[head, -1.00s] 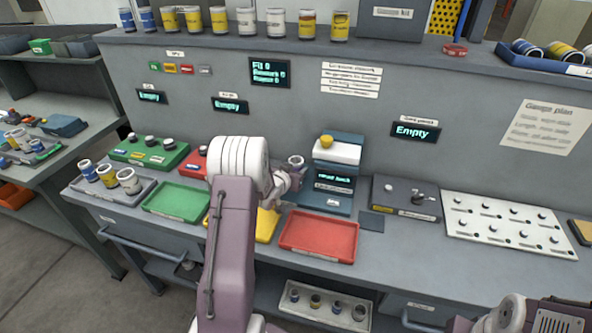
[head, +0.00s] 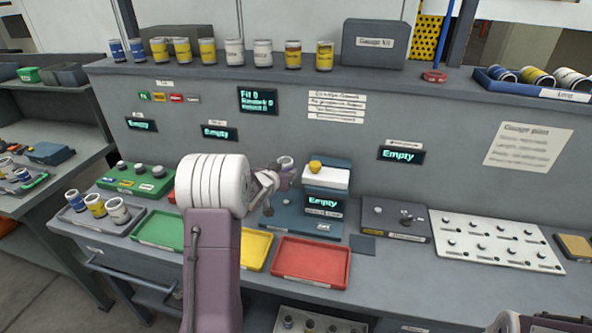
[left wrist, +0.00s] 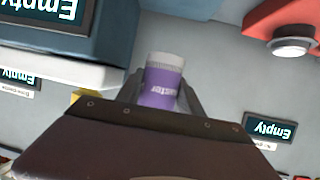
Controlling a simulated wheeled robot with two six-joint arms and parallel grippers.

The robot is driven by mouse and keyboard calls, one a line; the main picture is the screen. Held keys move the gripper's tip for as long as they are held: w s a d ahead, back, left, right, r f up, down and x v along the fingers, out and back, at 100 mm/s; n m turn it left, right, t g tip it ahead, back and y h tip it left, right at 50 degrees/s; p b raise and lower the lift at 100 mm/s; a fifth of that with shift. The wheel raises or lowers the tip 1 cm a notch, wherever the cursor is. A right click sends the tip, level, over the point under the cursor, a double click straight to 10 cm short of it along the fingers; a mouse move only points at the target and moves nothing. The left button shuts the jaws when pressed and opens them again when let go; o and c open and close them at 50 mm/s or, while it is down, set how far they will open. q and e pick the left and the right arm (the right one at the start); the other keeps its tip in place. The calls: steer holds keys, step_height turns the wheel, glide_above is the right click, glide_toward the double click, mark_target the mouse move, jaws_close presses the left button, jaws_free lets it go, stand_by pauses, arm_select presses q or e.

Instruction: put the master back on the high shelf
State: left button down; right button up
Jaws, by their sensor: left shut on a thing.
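The master is a purple cylinder with a pale end and upside-down lettering in the left wrist view (left wrist: 163,82). My left gripper (left wrist: 160,95) is shut on it, with a finger on each side. In the head view the left gripper (head: 280,177) is above the bench, just left of the gauge station (head: 327,178), with the master's pale top (head: 286,161) showing. The station's display reads Empty. The high shelf (head: 215,71) runs along the back, well above the gripper. My right gripper is out of view.
Several cans (head: 207,51) stand in a row on the shelf, left of the Gauge kit box (head: 374,45). A small red dish (head: 434,76) and a blue tray (head: 490,80) sit farther right. Red (head: 311,262), yellow and green trays lie on the bench.

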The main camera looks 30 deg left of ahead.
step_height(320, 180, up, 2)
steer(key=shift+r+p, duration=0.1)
steer(key=shift+p, duration=1)
